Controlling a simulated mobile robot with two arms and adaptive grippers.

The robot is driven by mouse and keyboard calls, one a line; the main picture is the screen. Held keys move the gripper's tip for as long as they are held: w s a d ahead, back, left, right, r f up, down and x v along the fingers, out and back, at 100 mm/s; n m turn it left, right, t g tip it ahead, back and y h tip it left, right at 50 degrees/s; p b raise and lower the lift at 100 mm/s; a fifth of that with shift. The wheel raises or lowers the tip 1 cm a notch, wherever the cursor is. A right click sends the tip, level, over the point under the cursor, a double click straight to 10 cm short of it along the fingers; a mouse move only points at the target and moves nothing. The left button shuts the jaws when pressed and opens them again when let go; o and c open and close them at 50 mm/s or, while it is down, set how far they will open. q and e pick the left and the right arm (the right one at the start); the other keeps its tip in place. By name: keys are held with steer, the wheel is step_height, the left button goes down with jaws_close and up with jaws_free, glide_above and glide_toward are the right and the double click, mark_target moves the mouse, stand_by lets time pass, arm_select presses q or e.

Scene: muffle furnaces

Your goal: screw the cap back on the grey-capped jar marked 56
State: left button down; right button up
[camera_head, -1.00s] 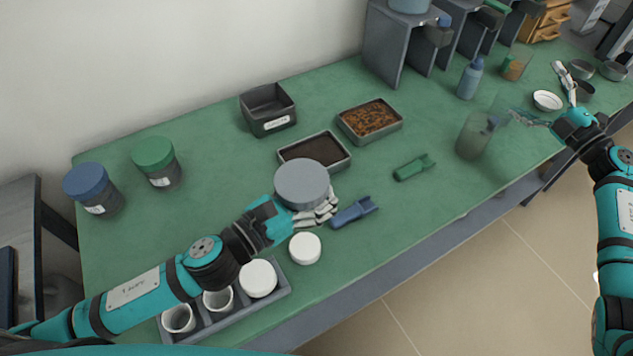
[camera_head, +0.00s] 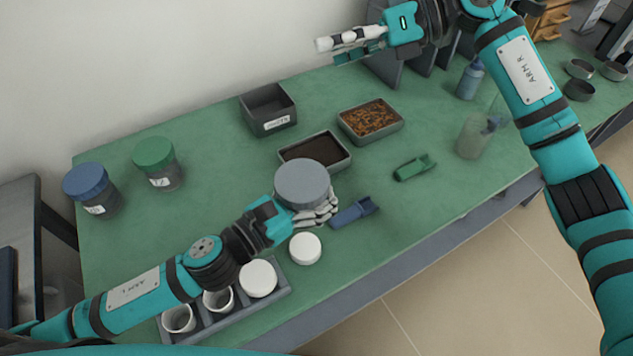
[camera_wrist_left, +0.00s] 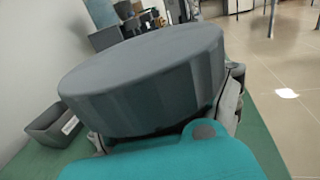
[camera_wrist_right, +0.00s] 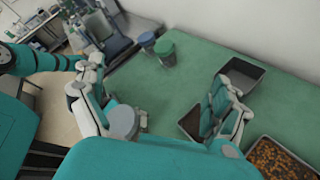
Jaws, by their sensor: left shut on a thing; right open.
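A wide grey cap (camera_head: 302,183) faces up near the middle of the bench, and its side fills much of the left wrist view (camera_wrist_left: 150,85). My left gripper (camera_head: 318,212) is shut just under the cap, apparently around the grey-capped jar. The jar's body and its 56 mark are hidden, so I cannot tell how the cap sits on it. The cap also shows in the right wrist view (camera_wrist_right: 123,121). My right gripper (camera_head: 330,50) is open and empty, raised at the top of the head view, with its fingers wide apart in the right wrist view (camera_wrist_right: 155,112).
A blue-capped jar (camera_head: 98,203) and a green-capped jar (camera_head: 165,176) stand at left. An empty dark bin (camera_head: 270,122) and two filled trays lie behind the cap. Blue (camera_head: 352,213) and green (camera_head: 413,168) tools lie to the right. A cup rack (camera_head: 275,302) is in front.

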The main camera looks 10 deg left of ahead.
steer(key=s+a+n+g+h, duration=0.2)
steer(key=s+a+n+h, duration=0.25)
steer(key=s+n, duration=0.2)
steer(key=n+t+h, duration=0.3)
steer(key=n+h, duration=0.3)
steer(key=h, duration=0.2)
glide_above(302, 180)
steer(key=a, duration=0.1)
step_height(302, 180, down, 5)
steer(key=shift+w+a+f, duration=0.1)
steer(key=shift+w+f, duration=0.05)
steer(key=shift+d+f+n+h, duration=0.2)
steer(key=shift+d+n+h, duration=0.35)
steer(key=shift+d+h, duration=0.1)
steer(key=shift+f, duration=0.1)
steer(key=shift+f, duration=3.95)
